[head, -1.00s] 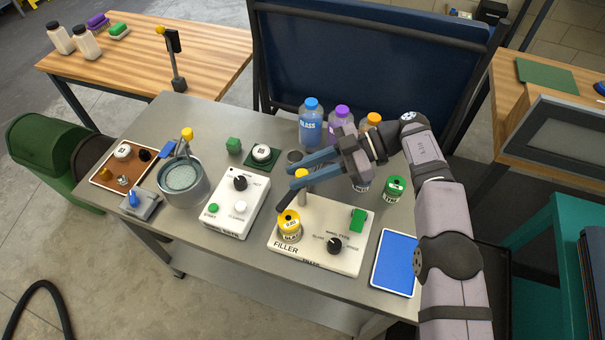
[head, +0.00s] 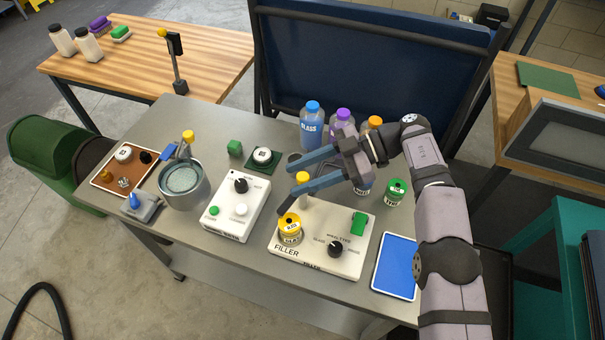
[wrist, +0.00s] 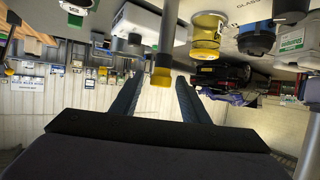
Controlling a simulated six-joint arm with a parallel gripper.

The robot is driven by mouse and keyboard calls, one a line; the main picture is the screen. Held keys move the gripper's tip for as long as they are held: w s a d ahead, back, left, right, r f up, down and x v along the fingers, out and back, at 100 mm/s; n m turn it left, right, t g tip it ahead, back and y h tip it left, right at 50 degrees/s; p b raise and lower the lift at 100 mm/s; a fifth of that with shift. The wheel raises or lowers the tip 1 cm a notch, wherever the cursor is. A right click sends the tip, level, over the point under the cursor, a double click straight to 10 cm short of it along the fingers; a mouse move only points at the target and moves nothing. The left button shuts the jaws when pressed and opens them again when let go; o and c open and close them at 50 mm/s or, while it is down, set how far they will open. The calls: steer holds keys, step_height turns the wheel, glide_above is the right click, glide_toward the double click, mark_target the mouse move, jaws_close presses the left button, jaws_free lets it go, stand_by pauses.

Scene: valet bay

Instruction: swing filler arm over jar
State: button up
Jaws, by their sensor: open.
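The white filler box (head: 262,247) stands on the steel bench, labelled FILLER, with a dark knob and a green switch. A jar with a yellow top (head: 290,232) stands on its left end, and it also shows in the wrist view (wrist: 205,52). A post with a yellow cap (head: 303,177) rises behind the jar. My gripper (head: 288,182) is open, its two blue fingers on either side of the yellow cap. In the wrist view the capped post (wrist: 161,76) shows between the fingers. A dark bar lies just above the jar; I cannot tell whether it joins the post.
Bottles, including a blue-capped one (head: 312,125), stand behind my gripper. A green-topped can (head: 396,192) and a blue tray (head: 396,266) are to the right. A white control box (head: 228,218) and a grey pot (head: 181,193) stand to the left.

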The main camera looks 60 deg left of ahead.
step_height(320, 180, up, 10)
steer(key=shift+p, duration=1.05)
